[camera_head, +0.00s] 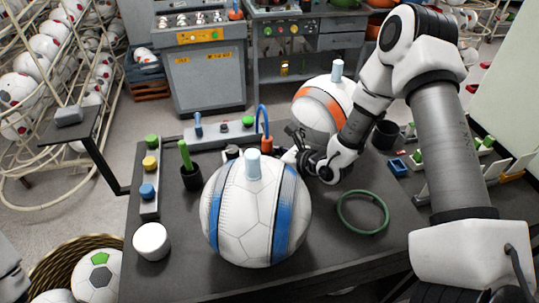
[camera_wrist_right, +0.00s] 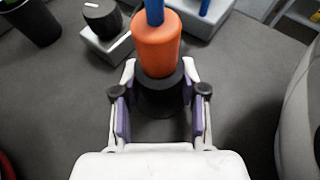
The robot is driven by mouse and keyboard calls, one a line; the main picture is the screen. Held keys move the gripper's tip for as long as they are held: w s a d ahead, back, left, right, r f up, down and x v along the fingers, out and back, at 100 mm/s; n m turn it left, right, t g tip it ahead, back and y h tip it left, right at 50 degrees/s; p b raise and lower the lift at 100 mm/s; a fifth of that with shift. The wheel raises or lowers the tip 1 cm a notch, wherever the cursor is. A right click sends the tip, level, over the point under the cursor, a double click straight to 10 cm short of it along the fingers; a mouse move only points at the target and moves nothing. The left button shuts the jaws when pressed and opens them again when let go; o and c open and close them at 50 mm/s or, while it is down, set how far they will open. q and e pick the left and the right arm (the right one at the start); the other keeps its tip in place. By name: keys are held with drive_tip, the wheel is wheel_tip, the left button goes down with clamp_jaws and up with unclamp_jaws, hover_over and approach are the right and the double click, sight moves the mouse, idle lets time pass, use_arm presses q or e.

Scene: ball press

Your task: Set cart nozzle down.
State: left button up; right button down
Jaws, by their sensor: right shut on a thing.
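The cart nozzle (camera_head: 267,143) has an orange body with a blue hose arching up from it, behind the blue-striped ball on the dark table. The nozzle (camera_wrist_right: 157,45) stands upright in the right wrist view, with a dark lower part between the fingers. My right gripper (camera_head: 291,152) reaches it from the right, and in its wrist view the gripper (camera_wrist_right: 159,100) is shut on the nozzle, one finger on each side of the dark part. The nozzle's underside is hidden. My left gripper is not in view.
The white-and-blue ball (camera_head: 256,214) fills the front middle of the table (camera_head: 190,268). An orange-striped ball (camera_head: 318,108) stands behind my right arm. A green ring (camera_head: 362,228) lies at right. A grey switch box (camera_head: 218,133) and a black cup with a green stick (camera_head: 191,178) are nearby.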

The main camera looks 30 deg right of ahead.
drive_tip(key=shift+f+b, duration=0.5)
drive_tip(key=shift+f, duration=0.1)
drive_tip(key=c, duration=0.6)
unclamp_jaws()
drive_tip(key=shift+r, duration=0.1)
drive_tip(key=shift+c, duration=0.2)
